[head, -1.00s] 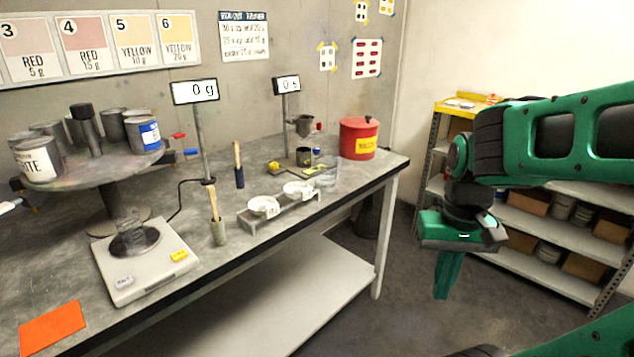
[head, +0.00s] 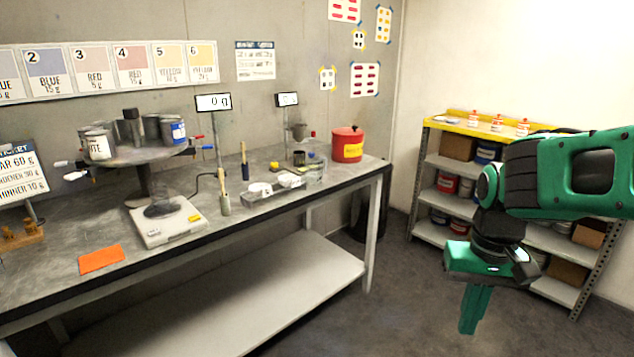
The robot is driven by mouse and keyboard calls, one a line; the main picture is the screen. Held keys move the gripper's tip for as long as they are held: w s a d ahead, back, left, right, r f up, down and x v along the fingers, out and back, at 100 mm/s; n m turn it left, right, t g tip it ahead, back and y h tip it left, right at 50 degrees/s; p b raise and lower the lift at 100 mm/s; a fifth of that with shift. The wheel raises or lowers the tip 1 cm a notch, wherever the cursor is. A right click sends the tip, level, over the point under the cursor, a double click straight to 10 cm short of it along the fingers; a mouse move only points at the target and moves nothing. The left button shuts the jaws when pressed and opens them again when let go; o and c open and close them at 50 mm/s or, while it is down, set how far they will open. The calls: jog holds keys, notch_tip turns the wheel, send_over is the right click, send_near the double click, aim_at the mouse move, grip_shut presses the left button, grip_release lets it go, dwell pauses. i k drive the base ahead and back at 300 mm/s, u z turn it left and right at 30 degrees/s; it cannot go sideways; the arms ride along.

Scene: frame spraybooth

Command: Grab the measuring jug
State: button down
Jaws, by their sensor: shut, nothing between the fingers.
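A clear, see-through vessel (head: 316,171), which looks like the measuring jug, stands on the workbench (head: 245,222) near its right end. It is small and faint here, so its handle and markings cannot be made out. My gripper (head: 472,318) hangs in front of the shelving, right of the bench and well apart from the vessel. Its fingers point down, are together and hold nothing.
A red can (head: 347,144) stands behind and right of the vessel. White cups on a stand (head: 268,196), brushes and a scale (head: 165,221) are left of it. A shelf rack (head: 436,170) stands at the right.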

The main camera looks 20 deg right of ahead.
aim_at(314, 172)
jog(key=z, duration=0.3)
jog(key=i, duration=0.95)
jog(key=k, duration=0.65)
jog(key=z, duration=0.55)
jog(key=i, duration=1.45)
jog(key=u, duration=0.45)
